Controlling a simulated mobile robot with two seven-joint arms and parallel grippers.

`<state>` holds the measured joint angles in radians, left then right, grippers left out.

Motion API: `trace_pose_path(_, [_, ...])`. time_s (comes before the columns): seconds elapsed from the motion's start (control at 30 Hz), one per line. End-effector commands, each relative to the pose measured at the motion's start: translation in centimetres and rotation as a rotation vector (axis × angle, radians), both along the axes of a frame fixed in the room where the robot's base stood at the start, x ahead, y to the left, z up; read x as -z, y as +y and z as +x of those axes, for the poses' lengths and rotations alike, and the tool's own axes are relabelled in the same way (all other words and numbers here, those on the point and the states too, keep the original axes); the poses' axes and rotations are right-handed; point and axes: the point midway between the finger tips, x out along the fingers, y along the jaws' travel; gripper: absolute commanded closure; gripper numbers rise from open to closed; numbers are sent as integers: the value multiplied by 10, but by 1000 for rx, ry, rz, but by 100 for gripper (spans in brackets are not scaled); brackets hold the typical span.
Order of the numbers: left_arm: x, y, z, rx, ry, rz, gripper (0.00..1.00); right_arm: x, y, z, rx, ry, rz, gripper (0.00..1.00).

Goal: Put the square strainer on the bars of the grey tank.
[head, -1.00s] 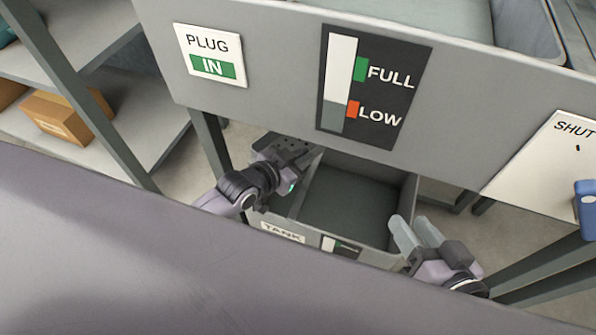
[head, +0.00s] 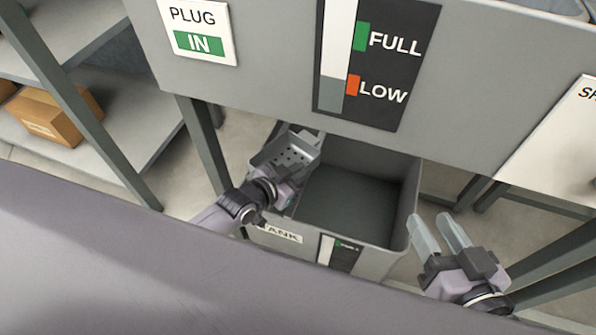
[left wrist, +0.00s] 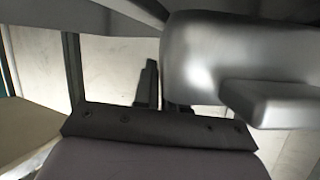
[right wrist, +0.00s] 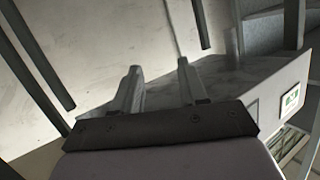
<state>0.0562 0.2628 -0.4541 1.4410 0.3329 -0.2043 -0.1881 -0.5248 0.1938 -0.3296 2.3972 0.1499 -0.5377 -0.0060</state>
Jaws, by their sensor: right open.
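The grey tank (head: 398,232) stands open on the floor, its inside dark and apparently empty. I cannot make out its bars.
The grey machine panel (head: 270,60) with PLUG and FULL/LOW signs overhangs the back of the tank. Its legs (head: 205,145) stand left and right. A shelf with a cardboard box (head: 45,118) is at left. A purple-grey surface fills the lower left.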

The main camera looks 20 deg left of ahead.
Motion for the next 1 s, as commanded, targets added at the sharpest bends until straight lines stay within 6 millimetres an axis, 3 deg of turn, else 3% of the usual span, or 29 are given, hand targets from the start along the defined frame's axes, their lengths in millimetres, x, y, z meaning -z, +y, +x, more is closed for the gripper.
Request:
trace_pose_path(0.03, [0,0,0,0,0,0,72,0,0,0,0,0,0,57])
trace_pose_path(0.07, [0,0,0,0,0,0,66,0,0,0,0,0,0,57])
trace_pose_path(0.47, [-5,2,-4,0,2,1,66,-4,1,-1,-4,7,8,57])
trace_pose_path(1.0, [-42,37,-83,1,3,1,66,-7,23,4,-38,183,124,57])
